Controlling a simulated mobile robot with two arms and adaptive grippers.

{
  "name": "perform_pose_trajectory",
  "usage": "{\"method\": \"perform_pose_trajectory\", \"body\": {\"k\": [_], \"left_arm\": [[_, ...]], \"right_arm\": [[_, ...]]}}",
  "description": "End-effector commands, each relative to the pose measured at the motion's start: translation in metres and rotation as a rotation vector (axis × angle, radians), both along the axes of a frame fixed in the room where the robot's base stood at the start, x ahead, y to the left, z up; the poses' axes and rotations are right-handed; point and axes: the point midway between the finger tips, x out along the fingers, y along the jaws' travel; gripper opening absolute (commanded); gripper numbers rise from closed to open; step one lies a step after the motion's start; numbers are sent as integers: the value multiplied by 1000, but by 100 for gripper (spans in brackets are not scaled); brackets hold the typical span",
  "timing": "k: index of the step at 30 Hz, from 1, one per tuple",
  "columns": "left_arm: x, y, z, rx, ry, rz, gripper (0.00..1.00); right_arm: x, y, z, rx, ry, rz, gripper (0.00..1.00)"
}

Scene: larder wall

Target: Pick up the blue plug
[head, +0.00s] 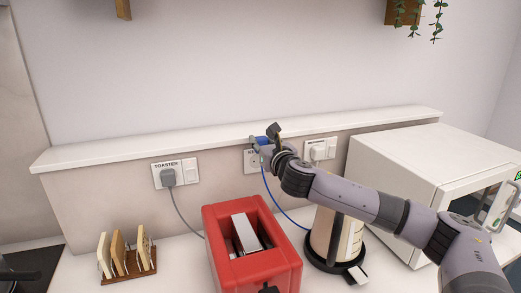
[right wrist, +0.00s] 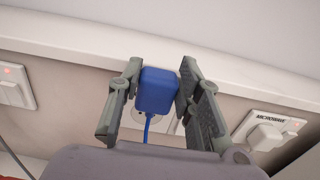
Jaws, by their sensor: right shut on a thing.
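The blue plug (right wrist: 157,90) sits between the two fingers of my right gripper (right wrist: 158,92), which is shut on it. A blue cord (right wrist: 147,128) hangs from the plug. In the head view the plug (head: 262,140) shows at the tip of my right gripper (head: 266,140), in front of the middle wall socket (head: 250,160). In the right wrist view the plug covers part of that socket (right wrist: 138,118). I cannot tell whether the plug is clear of the socket. My left gripper is not in view.
A grey plug (head: 168,177) is in the left socket, marked TOASTER. A white plug (right wrist: 265,137) is in the right socket, marked MICROWAVE. A red toaster (head: 222,222), a toast rack (head: 140,272), a kettle (head: 322,245) and a microwave (head: 425,165) stand below. A ledge (head: 100,152) runs above the sockets.

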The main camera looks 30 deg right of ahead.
Motion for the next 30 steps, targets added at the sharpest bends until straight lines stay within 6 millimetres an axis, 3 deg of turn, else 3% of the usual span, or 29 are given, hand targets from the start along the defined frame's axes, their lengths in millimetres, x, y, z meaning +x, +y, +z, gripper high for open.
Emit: {"method": "perform_pose_trajectory", "body": {"k": [9,15,21,30], "left_arm": [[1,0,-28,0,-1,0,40],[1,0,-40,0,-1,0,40],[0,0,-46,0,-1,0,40],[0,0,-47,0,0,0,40]], "right_arm": [[-91,21,-5,-7,1,1,0],[-139,33,-4,-7,1,0,0],[-166,39,-2,-3,0,0,0],[-174,42,-1,0,0,0,0]]}}
